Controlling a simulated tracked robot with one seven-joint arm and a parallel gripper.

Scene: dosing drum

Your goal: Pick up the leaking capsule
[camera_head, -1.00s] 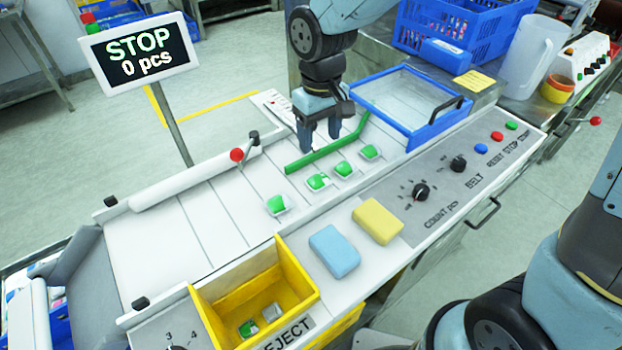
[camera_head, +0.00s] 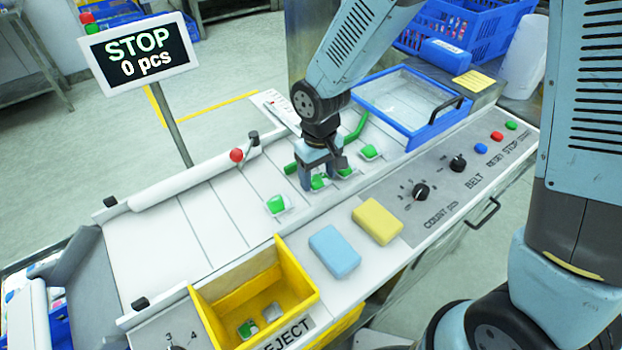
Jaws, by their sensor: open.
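One capsule (camera_head: 276,204) sits apart at the left, and another (camera_head: 369,152) lies at the right. Between them, a capsule (camera_head: 319,182) is right at my gripper (camera_head: 320,183), which points down with its fingers open around or just beside it. A further capsule (camera_head: 345,172) is partly hidden behind the gripper's right side. I cannot tell from this view which capsule leaks.
A green guide bar (camera_head: 356,128) crosses the belt behind my gripper, partly hidden. A yellow REJECT bin (camera_head: 215,312) holds capsules in front. Blue (camera_head: 335,251) and yellow (camera_head: 378,221) sponges lie on the front ledge. A blue-framed tray (camera_head: 433,135) stands at right. The left belt is clear.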

